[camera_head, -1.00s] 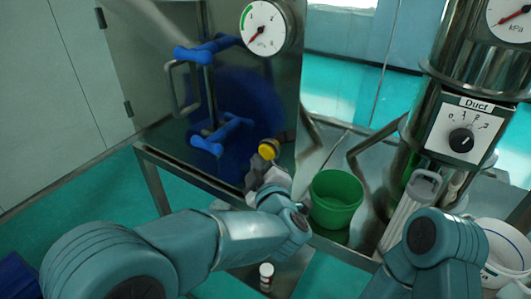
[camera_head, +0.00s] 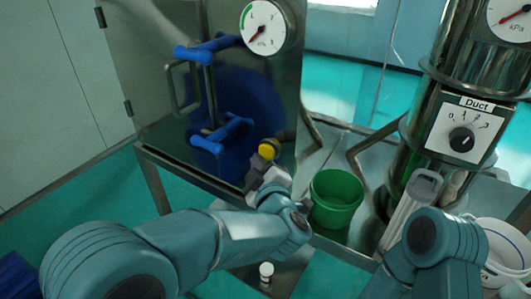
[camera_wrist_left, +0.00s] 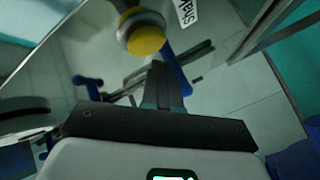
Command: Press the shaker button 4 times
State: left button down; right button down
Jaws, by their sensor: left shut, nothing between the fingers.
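The shaker button is a yellow round knob (camera_head: 267,151) on a dark mount at the lower right of the steel cabinet. It also shows large at the top of the left wrist view (camera_wrist_left: 146,40), beside a partly cut-off white label (camera_wrist_left: 186,12). My left gripper (camera_head: 257,163) is shut and empty, just below and in front of the button. In the left wrist view its closed fingers (camera_wrist_left: 164,84) point up towards the button, slightly right of it, and a small gap appears between them. My right arm is at the lower right, and its gripper cannot be seen.
The steel cabinet (camera_head: 150,95) has blue clamp handles (camera_head: 210,48) and a pressure gauge (camera_head: 267,27). A green bucket (camera_head: 336,198) stands close to the right of my left wrist. A duct dial (camera_head: 461,140) and a white bucket (camera_head: 505,250) are further right.

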pick_arm(q)
jog(key=shift+w+d, duration=0.1)
dwell(0.7)
jog(key=shift+w+d, duration=0.15)
jog(key=shift+w, duration=0.1)
jog(key=shift+w+d, duration=0.5)
jog(key=shift+w, duration=0.15)
dwell(1.1)
jog(key=shift+s+a+b, duration=0.55)
jog(key=shift+s+a, duration=0.2)
jog(key=shift+s, duration=0.25)
